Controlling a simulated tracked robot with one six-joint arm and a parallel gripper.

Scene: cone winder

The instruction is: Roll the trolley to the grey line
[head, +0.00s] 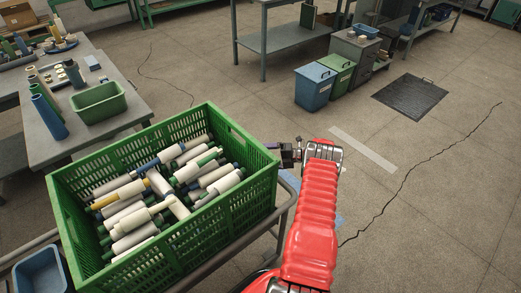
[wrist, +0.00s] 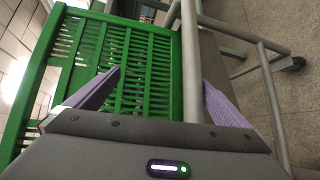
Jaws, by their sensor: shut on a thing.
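The trolley (head: 232,254) carries a green slatted crate (head: 240,138) full of pale yarn spools with coloured tube ends. A light grey line (head: 363,150) lies on the floor to the right of the trolley, beyond my red-sleeved arm. My gripper (head: 287,155) is at the crate's right corner in the head view. In the wrist view my gripper (wrist: 165,95) has its purple-padded fingers on either side of the trolley's grey tubular rail (wrist: 190,65), beside the green crate wall. It is shut on this rail; the exact contact is partly hidden.
Blue (head: 314,86) and green (head: 341,76) bins stand behind the grey line. A dark floor grate (head: 409,96) lies to their right. A table (head: 44,140) with cones and a green tub stands at left. The floor around the line is clear, with dark cracks.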

